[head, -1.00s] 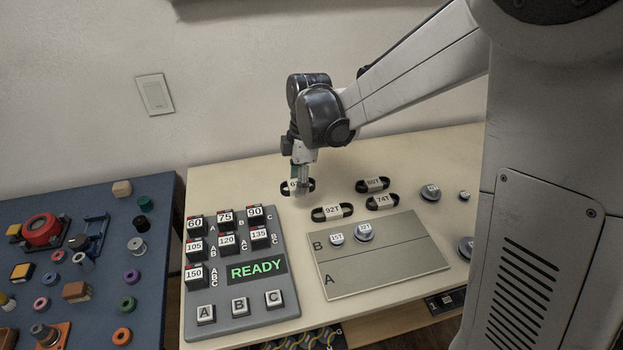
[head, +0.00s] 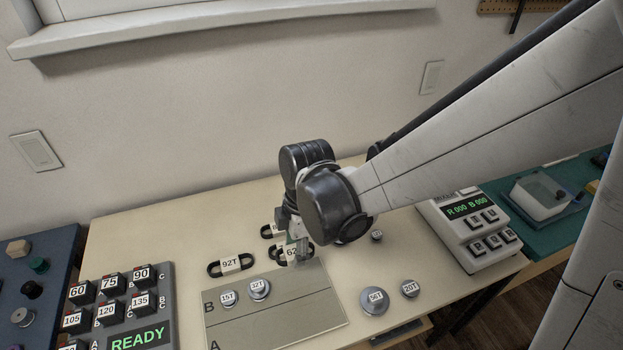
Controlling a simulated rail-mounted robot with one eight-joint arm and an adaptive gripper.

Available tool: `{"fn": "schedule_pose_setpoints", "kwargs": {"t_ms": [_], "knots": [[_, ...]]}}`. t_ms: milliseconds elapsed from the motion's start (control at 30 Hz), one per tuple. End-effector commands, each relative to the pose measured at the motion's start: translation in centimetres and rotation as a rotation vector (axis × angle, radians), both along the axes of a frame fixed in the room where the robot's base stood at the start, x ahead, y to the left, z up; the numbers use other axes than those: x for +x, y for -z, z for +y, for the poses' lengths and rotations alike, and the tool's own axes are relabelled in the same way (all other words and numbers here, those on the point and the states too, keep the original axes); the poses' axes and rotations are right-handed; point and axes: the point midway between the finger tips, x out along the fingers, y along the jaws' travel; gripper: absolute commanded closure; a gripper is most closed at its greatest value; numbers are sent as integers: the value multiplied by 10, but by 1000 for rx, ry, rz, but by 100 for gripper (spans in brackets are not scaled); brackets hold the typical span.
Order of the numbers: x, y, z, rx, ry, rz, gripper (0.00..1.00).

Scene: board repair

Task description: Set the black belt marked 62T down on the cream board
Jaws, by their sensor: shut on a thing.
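My gripper (head: 301,258) is shut on the black belt marked 62T (head: 289,252), whose white label is partly hidden by the fingers. The belt is over the cream board (head: 150,225), by the back edge of the grey-olive A/B panel. I cannot tell whether it touches the surface below. A black belt marked 92T (head: 231,264) lies to its left on the cream board. Another black belt (head: 268,231) shows just behind, its label mostly covered by my gripper. The 74T belt is not visible now.
The A/B panel (head: 310,327) carries pulleys marked 15T (head: 227,298) and 32T (head: 259,289). More pulleys (head: 374,301) lie to its right. A button panel (head: 120,310) reading READY is at front left, a counter box (head: 467,225) at right. The cream board's back left is clear.

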Motion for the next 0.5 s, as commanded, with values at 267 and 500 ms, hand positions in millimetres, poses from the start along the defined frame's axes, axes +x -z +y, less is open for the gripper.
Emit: {"fn": "schedule_pose_setpoints", "kwargs": {"t_ms": [267, 500], "knots": [[-8, 4, 3, 0, -13, 0, 93], [-8, 22, 2, 0, -13, 0, 93]]}}
